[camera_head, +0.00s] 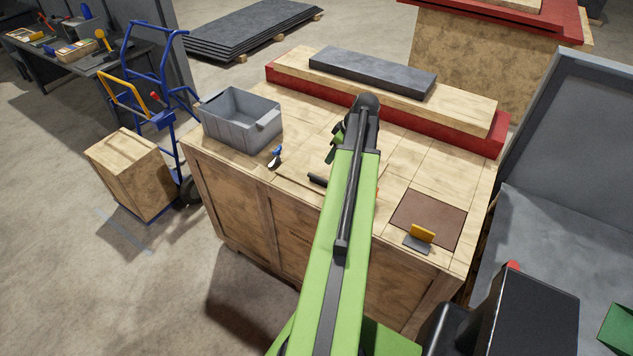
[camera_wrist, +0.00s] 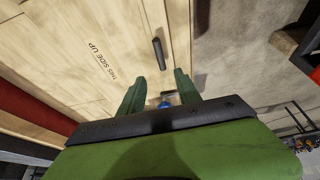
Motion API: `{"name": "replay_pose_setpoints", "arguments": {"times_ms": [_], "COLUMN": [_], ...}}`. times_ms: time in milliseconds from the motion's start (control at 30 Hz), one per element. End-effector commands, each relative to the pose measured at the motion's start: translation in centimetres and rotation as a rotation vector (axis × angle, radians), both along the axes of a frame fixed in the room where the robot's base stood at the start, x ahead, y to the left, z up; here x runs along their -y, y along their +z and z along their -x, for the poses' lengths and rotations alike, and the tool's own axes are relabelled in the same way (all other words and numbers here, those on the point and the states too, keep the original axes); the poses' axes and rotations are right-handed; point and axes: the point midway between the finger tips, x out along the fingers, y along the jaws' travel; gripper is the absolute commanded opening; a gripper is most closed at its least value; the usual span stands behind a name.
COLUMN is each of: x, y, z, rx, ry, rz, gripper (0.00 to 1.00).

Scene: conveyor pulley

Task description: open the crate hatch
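The wooden crate (camera_head: 240,194) stands in front of me with a flat plank top. A dark bar handle (camera_head: 317,181) lies on a wooden panel of the top, which looks like the hatch (camera_head: 294,178) and lies flat; my arm hides part of it. The handle also shows in the wrist view (camera_wrist: 159,53), beyond my fingertips. My gripper (camera_wrist: 159,77) is open and empty over the crate top, its green fingers apart and not touching the handle. In the head view my arm largely covers the gripper.
A grey bin (camera_head: 240,120) and a small blue-handled tool (camera_head: 275,156) sit on the crate's left. A dark slab (camera_head: 372,72) lies on red-edged boards behind. A brown panel (camera_head: 428,220) with a yellow-and-grey piece (camera_head: 421,236) is at right. A blue hand truck (camera_head: 160,118) stands left.

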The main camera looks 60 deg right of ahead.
Motion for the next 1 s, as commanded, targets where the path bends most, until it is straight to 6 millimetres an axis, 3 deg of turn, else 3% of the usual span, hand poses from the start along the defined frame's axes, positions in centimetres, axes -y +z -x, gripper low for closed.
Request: {"name": "replay_pose_setpoints", "arguments": {"times_ms": [33, 633, 800, 1000], "x": [0.0, 0.1, 0.1, 0.1], "y": [-1.4, -13.7, -15.2, -15.0], "z": [-0.3, -5.2, -6.0, -6.1], "rx": [0.0, -0.001, -0.001, -0.001], "ry": [0.001, 0.0, -0.002, -0.003], "rz": [0.0, -0.001, -0.001, -0.001], "gripper": [0.4, 0.4, 0.4, 0.4]}}
